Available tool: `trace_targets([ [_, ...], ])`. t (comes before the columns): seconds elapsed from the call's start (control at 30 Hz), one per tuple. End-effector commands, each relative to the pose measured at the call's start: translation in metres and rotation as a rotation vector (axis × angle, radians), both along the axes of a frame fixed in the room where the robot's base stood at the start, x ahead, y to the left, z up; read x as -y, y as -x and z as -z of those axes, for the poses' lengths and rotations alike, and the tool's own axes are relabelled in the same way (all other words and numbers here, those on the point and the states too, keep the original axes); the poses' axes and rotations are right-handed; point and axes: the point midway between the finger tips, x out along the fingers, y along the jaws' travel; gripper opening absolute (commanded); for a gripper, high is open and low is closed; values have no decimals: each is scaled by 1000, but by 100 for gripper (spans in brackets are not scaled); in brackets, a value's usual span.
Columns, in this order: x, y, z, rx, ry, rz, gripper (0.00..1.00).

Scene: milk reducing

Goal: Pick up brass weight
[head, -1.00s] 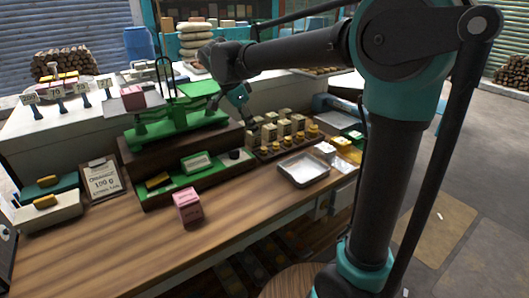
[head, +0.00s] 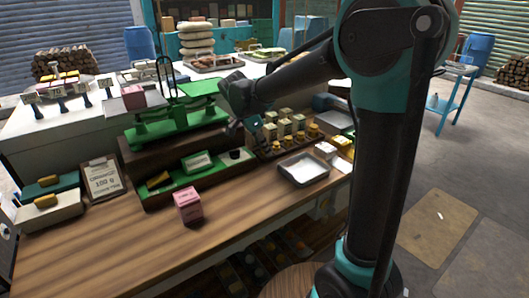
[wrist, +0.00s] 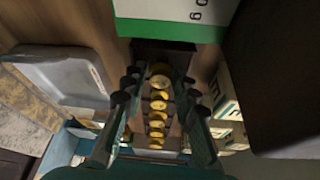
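Several brass weights stand in a row on a dark wooden rack (head: 277,150); one is at the right end (head: 313,130). In the wrist view the row of brass weights (wrist: 157,104) runs down the middle, between my fingers. My gripper (wrist: 160,84) is open and empty, its two fingers on either side of the row in that view. In the head view my gripper (head: 255,122) hangs just behind the left part of the rack, partly dark against it. I cannot tell how far above the weights it is.
A metal tray (head: 303,168) lies in front of the rack. Cream boxes (head: 284,127) stand behind the weights. A green balance scale (head: 180,120) is to the left. A pink carton (head: 188,205) stands on the counter, whose front left part is clear.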

Motion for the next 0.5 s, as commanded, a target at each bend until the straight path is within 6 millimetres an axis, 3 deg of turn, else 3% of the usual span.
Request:
trace_targets([
  [0.1, 0, 0, 0, 0, 0, 0, 28],
  [0.33, 0, 0, 0, 0, 0, 0, 0],
  [0.5, 0, 0, -1, 0, 0, 0, 0],
])
